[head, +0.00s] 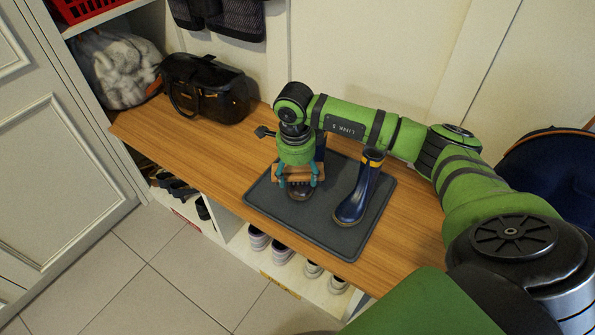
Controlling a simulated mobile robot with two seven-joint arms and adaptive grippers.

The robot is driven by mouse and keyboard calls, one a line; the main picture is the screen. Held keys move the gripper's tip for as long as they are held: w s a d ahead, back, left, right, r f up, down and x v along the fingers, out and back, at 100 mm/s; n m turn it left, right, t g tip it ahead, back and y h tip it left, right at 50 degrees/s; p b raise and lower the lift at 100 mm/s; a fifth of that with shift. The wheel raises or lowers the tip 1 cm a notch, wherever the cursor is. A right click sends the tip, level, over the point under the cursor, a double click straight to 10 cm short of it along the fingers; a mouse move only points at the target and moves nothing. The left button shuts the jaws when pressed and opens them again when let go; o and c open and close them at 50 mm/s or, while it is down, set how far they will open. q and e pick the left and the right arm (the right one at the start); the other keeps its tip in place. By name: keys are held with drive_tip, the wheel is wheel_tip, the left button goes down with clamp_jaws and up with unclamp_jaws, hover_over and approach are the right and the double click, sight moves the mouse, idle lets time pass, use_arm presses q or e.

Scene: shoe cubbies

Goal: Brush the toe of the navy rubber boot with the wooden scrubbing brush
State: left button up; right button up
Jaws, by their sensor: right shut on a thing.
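My right gripper (299,181) is shut on the wooden scrubbing brush (303,171), which lies crosswise between the fingers. It points down over the dark grey mat (343,240). A navy boot (357,192) with a yellow band near the top stands upright on the mat, just right of the gripper and apart from it. Below the brush shows a dark, brownish rounded toe (300,193) of other footwear, mostly hidden by my gripper and arm. Whether the brush touches this toe I cannot tell. My left gripper is not in view.
The mat lies on a wooden bench (185,140). A black handbag (207,88) and a pale fluffy bundle (115,68) are at the left. Several shoes (272,246) sit in cubbies below. A dark blue rounded item (550,180) is at the right.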

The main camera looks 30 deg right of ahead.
drive_tip(key=shift+f+b, duration=0.65)
drive_tip(key=shift+f, duration=0.2)
idle(0.3)
drive_tip(key=shift+s+d+r, duration=0.1)
